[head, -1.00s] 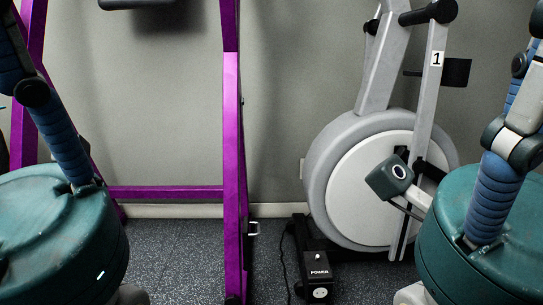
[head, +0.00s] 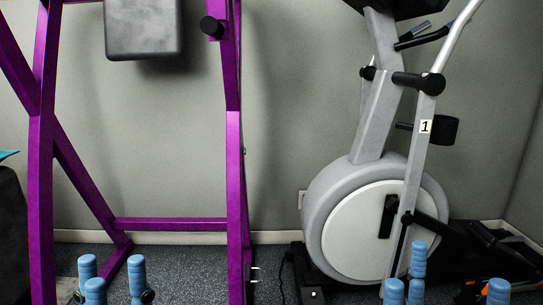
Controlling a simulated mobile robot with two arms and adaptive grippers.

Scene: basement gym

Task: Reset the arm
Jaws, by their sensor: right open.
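My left gripper (head: 114,270) is at the bottom left of the head view. Its blue ribbed fingers point up and stand apart, with nothing seen between them. My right gripper (head: 456,272) is at the bottom right, its blue fingers spread wide and empty. The lower parts of both grippers and both arms are out of view below the picture edge.
A purple metal frame (head: 235,160) with a grey pad (head: 143,28) stands at left. A grey elliptical trainer (head: 372,226) marked 1 stands at right. Behind is a grey wall (head: 290,100). Speckled floor (head: 190,275) shows between the grippers.

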